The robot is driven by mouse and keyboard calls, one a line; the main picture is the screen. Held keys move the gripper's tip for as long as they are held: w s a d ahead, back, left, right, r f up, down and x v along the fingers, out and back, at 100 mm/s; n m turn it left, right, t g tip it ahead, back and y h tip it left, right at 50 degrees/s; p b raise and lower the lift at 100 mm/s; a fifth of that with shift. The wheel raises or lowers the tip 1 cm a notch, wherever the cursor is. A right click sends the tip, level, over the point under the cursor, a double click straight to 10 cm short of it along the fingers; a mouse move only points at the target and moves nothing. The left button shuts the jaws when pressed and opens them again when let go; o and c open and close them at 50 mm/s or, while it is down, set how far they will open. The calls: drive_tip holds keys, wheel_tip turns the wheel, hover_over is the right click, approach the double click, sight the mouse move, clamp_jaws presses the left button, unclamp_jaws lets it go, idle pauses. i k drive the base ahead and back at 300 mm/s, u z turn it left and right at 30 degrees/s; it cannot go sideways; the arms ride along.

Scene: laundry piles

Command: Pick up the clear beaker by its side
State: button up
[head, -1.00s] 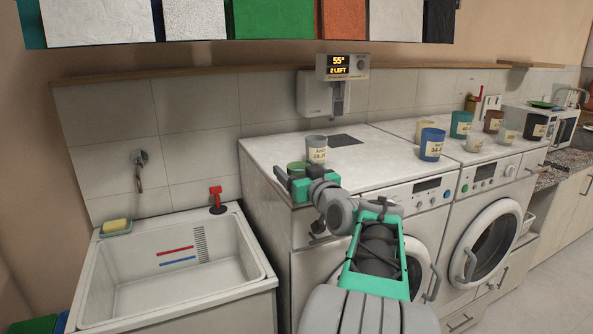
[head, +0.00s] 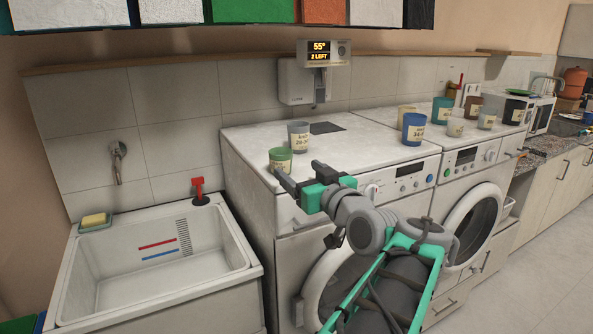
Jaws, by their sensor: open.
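Several labelled beakers stand on the washing machines. None is plainly see-through; a small pale beaker (head: 455,128) on the right machine looks closest to clear. A grey beaker (head: 298,136) and a green beaker (head: 280,158) stand upright near the left machine's front left corner. My gripper (head: 295,168) is open and empty at that machine's front edge. Its fingers point up and left, with one tip close to the green beaker in the picture; whether they touch I cannot tell. The pale beaker is well to the right of my gripper.
A blue beaker (head: 413,130) stands between the grey and pale ones. Yellowish (head: 405,112), teal (head: 441,110), brown (head: 474,106), another grey (head: 487,119) and black (head: 515,112) beakers crowd the right. A sink (head: 150,265) is at left. The left machine top (head: 350,145) has bare room.

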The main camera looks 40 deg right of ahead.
sight(487, 116)
drive_tip(key=z, duration=2.6)
